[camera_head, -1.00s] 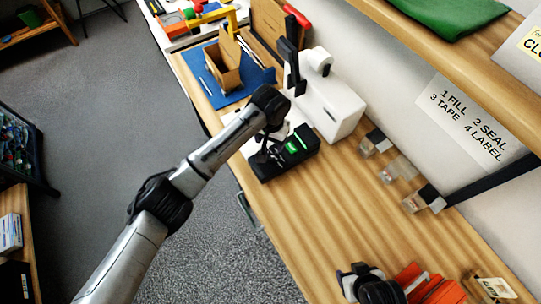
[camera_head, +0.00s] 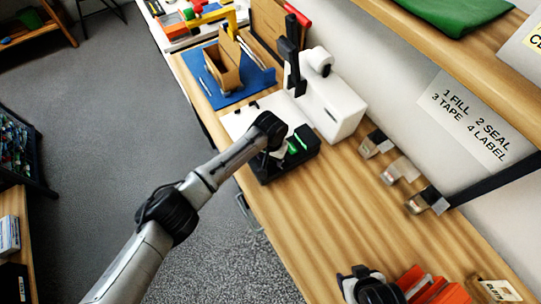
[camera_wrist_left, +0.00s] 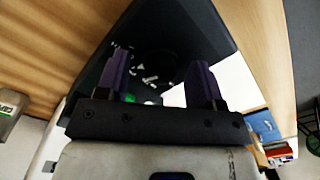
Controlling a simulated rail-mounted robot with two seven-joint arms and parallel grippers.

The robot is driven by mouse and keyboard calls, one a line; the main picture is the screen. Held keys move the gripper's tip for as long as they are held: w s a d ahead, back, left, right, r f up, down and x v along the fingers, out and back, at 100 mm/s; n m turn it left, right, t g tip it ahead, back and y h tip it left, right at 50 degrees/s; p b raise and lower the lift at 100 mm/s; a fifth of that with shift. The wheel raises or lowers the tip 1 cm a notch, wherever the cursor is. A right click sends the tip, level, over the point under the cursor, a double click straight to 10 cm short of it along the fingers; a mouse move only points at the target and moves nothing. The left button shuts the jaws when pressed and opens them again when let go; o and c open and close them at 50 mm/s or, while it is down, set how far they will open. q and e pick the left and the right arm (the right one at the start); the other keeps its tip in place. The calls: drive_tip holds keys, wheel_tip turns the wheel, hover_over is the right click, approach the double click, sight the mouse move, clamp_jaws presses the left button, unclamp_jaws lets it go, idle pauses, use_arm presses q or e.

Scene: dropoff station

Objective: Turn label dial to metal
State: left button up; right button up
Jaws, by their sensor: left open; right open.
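The black label device (camera_head: 283,160) sits on the wooden bench and shows a lit green strip. In the left wrist view its dark top face (camera_wrist_left: 160,50) fills the middle, with small white markings and a green glow. The dial itself cannot be made out clearly, and its setting cannot be read. My left gripper (camera_wrist_left: 160,75) is open, with its two fingers apart over the device's face. Whether the fingers touch the dial cannot be told. In the head view my left wrist hides part of the device's near left side.
A white machine (camera_head: 333,105) stands right behind the device. A blue mat (camera_head: 258,82) with an open cardboard box (camera_head: 222,66) lies farther along the bench. Several small clear holders line the wall side.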

use_arm(q)
drive_tip(key=c, duration=0.9)
drive_tip(key=shift+r+n+p, duration=0.2)
drive_tip(key=shift+n+p, duration=0.2)
drive_tip(key=shift+p, duration=0.4)
use_arm(e)
drive_tip(key=shift+r, duration=0.75)
use_arm(q)
drive_tip(key=n+p, duration=0.3)
drive_tip(key=p, duration=0.1)
drive_tip(key=shift+s+r, duration=0.1)
drive_tip(key=n+p, duration=0.2)
drive_tip(key=n, duration=0.1)
drive_tip(key=shift+f+n+p, duration=0.25)
drive_tip(key=shift+n+p, duration=0.65)
drive_tip(key=shift+n, duration=0.6)
use_arm(e)
wheel_tip(320, 180, up, 8)
